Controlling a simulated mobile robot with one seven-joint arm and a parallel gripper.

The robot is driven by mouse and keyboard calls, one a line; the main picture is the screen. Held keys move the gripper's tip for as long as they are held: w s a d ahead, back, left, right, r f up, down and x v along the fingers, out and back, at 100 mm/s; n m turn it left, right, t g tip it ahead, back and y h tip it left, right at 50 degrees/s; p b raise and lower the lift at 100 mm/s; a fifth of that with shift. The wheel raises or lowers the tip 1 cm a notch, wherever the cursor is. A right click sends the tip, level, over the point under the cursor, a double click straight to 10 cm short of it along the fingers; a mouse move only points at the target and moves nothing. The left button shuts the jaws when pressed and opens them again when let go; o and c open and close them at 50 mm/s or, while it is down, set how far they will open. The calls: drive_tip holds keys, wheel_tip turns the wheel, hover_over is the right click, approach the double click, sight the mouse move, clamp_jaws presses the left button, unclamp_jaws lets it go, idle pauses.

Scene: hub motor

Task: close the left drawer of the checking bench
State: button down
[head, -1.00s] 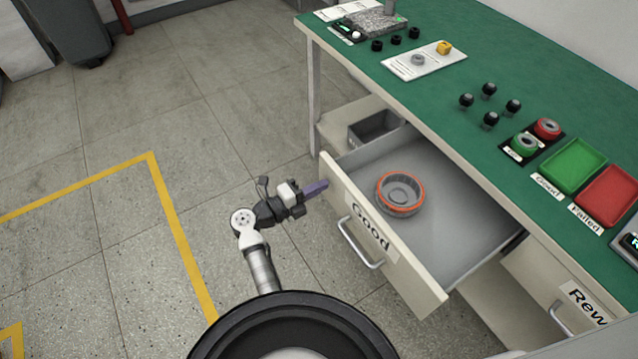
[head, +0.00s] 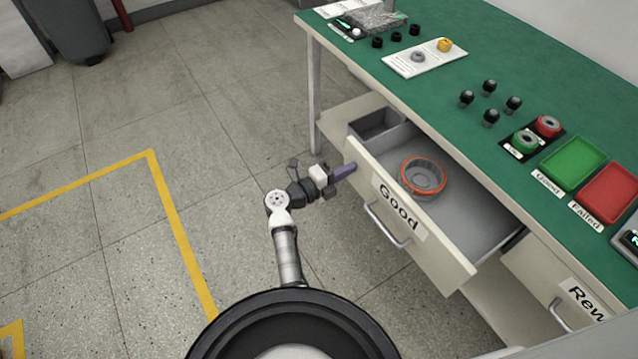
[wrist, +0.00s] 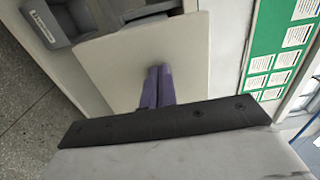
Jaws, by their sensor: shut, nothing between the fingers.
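The left drawer (head: 425,251) of the checking bench, labelled "Good", is partly open in the head view. A grey hub part with an orange ring (head: 423,178) lies inside it. My gripper (head: 350,168) is shut and empty, at the upper left end of the drawer front. In the wrist view my purple fingers (wrist: 158,86) are together against or very near a pale flat panel (wrist: 110,62); exact contact cannot be told. The drawer's bar handle (head: 386,226) is free, to the right of my gripper.
The green bench top (head: 440,105) carries black knobs, a green tray (head: 572,166) and a red tray (head: 607,193). The right drawer (head: 545,275), labelled "Rew...", looks shut.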

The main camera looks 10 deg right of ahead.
drive_tip(key=b, duration=0.2)
hover_over(393, 160)
drive_tip(key=shift+f, duration=0.1)
drive_tip(key=shift+w+d, duration=0.25)
drive_tip(key=shift+d, duration=0.45)
drive_tip(key=shift+w+d+r, duration=0.1)
drive_tip(key=shift+r, duration=0.2)
drive_tip(key=shift+d+r, duration=0.1)
